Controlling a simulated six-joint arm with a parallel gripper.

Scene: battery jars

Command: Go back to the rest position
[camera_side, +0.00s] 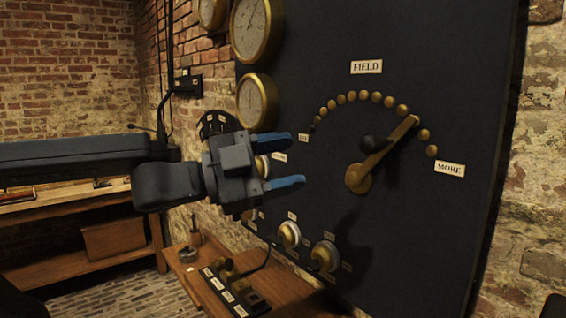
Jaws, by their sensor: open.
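My gripper (287,160) is in the middle of the side view, in front of the left part of a dark panel (330,100). Its two blue fingers are apart and point right toward the panel, with nothing between the tips. A brass lever (385,155) with a black knob (373,144) is on the panel, right of the fingers and clear of them. The lever points up and right, close to the contact studs near the MORE label (449,170). A FIELD label (366,67) is above the arc of studs.
Brass gauges (257,28) line the panel's left edge. Brass and white knobs (289,234) sit low on the panel, below my gripper. A wooden shelf (275,282) below holds a black switch block (232,290). A wooden bench (70,210) stands at left against the brick wall.

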